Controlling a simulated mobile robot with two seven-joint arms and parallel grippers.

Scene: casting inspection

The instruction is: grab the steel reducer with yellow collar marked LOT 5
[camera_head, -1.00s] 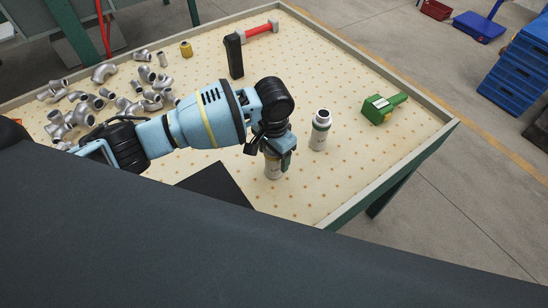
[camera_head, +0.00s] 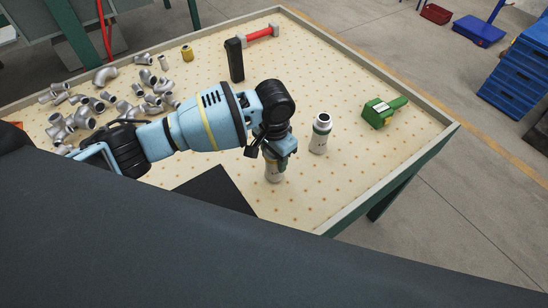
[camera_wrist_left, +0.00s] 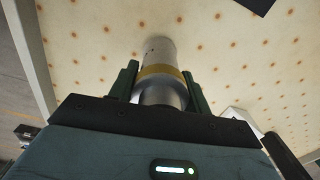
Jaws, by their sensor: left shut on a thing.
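The steel reducer with a yellow collar (camera_wrist_left: 160,72) stands between the fingers of my left gripper (camera_wrist_left: 160,90) in the left wrist view. The fingers are shut on it around the collar. In the head view its pale lower body (camera_head: 274,172) shows below my left gripper (camera_head: 275,158), and the gripper hides its top and collar. I cannot read any LOT mark on it. My right gripper is not in view.
Several grey pipe fittings (camera_head: 105,75) lie at the table's left. A raised rim (camera_head: 400,172) edges the table.

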